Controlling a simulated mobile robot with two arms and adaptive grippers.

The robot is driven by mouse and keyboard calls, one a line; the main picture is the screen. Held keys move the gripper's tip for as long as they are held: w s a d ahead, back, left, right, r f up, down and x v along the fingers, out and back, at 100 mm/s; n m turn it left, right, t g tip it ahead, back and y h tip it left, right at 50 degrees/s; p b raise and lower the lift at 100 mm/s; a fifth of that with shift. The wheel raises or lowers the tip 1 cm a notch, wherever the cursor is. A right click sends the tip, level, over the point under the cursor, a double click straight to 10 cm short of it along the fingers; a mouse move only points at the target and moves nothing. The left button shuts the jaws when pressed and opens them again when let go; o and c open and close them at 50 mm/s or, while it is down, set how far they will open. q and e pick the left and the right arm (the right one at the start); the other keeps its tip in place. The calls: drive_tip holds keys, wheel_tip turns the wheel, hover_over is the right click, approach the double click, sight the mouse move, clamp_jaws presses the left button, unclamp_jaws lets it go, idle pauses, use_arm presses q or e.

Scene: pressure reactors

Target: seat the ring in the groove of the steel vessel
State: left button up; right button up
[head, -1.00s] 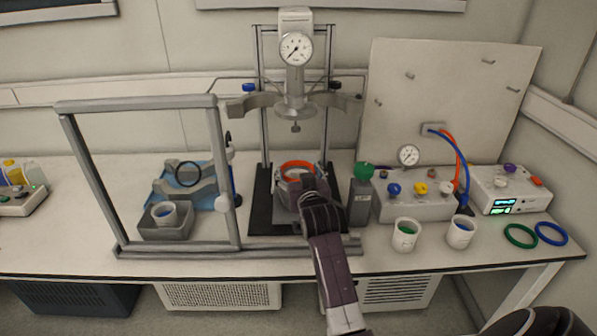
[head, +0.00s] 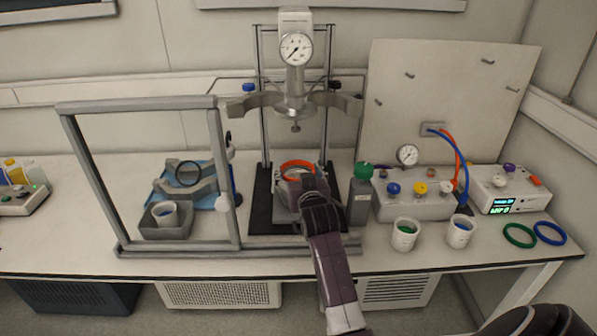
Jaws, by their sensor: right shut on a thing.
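The steel vessel (head: 283,205) stands on the black base of the press stand, under the raised head with the gauge. An orange-red ring (head: 298,164) is at the top of the vessel, roughly level with its mouth. My right gripper (head: 303,180) comes from the front and is shut on the near side of the ring. The gripper hides the front of the ring and part of the vessel, so I cannot tell whether the ring lies in the groove. My left gripper is not in view.
A grey frame (head: 228,180) stands left of the vessel. A grey bottle with a green cap (head: 360,203) stands close on the right. Two white cups (head: 404,236) and green and blue rings (head: 519,236) lie further right. The clamp head (head: 294,102) hangs above.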

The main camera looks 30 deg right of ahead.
drive_tip(key=shift+p, duration=0.35)
drive_tip(key=shift+f, duration=0.25)
idle(0.8)
drive_tip(key=o, duration=1)
drive_tip(key=v, duration=1.2)
drive_tip(key=shift+f, duration=0.1)
